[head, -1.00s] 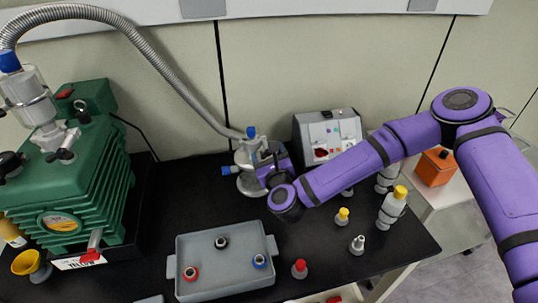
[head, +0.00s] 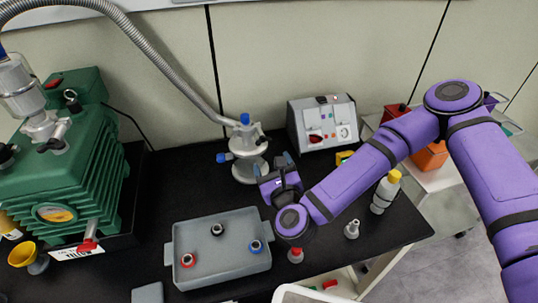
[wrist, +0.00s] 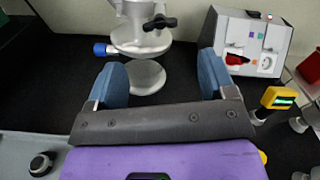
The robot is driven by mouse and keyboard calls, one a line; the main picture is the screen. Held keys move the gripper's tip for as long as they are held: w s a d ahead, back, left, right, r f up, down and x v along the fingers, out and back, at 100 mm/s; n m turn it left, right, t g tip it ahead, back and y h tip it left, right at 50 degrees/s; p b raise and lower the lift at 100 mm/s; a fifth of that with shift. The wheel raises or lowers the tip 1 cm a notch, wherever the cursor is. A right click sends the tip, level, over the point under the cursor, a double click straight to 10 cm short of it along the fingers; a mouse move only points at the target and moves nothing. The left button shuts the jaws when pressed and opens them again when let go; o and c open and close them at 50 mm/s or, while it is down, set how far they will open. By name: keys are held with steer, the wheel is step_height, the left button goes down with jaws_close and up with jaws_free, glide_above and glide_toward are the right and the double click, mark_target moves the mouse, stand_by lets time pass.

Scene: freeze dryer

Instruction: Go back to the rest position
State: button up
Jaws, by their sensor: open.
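My gripper (head: 273,163) is open and empty above the black bench top, just right of and in front of the silver metal vessel (head: 245,160) with blue caps. In the wrist view its two blue fingers (wrist: 160,78) stand wide apart with nothing between them. The vessel (wrist: 148,78) with its black handle is beyond the fingertips, apart from them. My purple arm reaches in from the right and hides part of the bench.
A grey tray (head: 180,240) with three vials stands front left of the gripper. A green pump (head: 75,165) is at far left. A grey control box (head: 324,122) stands at the back. A yellow-capped bottle (head: 386,190) is right of my arm; a metal hose (head: 160,62) arches behind.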

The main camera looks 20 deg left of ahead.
steer(key=shift+s+d, duration=0.25)
steer(key=shift+s, duration=0.1)
stand_by(0.3)
